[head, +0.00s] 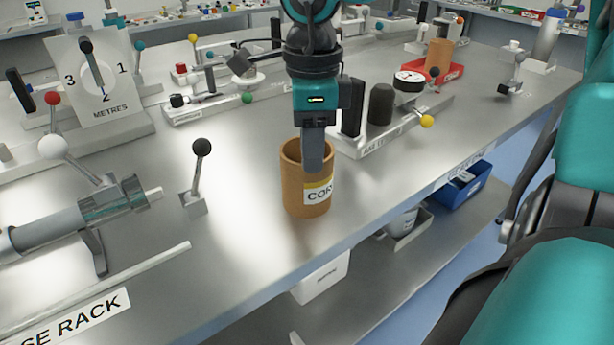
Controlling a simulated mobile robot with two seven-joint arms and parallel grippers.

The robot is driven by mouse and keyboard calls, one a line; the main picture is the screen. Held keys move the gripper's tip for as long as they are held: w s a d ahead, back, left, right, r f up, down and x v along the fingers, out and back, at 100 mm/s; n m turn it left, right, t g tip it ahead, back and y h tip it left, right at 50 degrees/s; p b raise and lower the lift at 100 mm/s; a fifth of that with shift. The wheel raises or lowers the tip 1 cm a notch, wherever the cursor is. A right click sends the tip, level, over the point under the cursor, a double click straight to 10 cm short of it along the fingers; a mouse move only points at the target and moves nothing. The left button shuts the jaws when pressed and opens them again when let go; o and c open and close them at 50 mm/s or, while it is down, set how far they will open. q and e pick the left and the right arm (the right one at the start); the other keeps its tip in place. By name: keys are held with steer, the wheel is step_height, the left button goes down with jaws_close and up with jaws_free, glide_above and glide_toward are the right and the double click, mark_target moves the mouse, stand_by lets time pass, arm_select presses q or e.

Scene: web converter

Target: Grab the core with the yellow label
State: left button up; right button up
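The core (292,195) is a brown, open-topped tube standing upright on the metal bench near its front edge. Its label (319,192) has a yellow band over white with black letters, partly readable as "COR". My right gripper (313,160) comes down from above onto the core. One grey finger overlaps the core's near rim and ends just above the label. The other finger is hidden, so I cannot tell whether the gripper is closed on the core. My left gripper is not in view.
A black-knobbed lever (199,165) stands left of the core. A dial gauge (409,80) and a dark cylinder (380,104) stand behind right. Another brown cylinder (438,56) stands in a red tray (452,73). A blue bin (462,191) sits on the lower shelf.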

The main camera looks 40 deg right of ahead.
mark_target(308, 176)
step_height(308, 176, down, 3)
steer(key=shift+f, duration=0.2)
steer(key=shift+c, duration=0.2)
jaws_close()
stand_by(1.2)
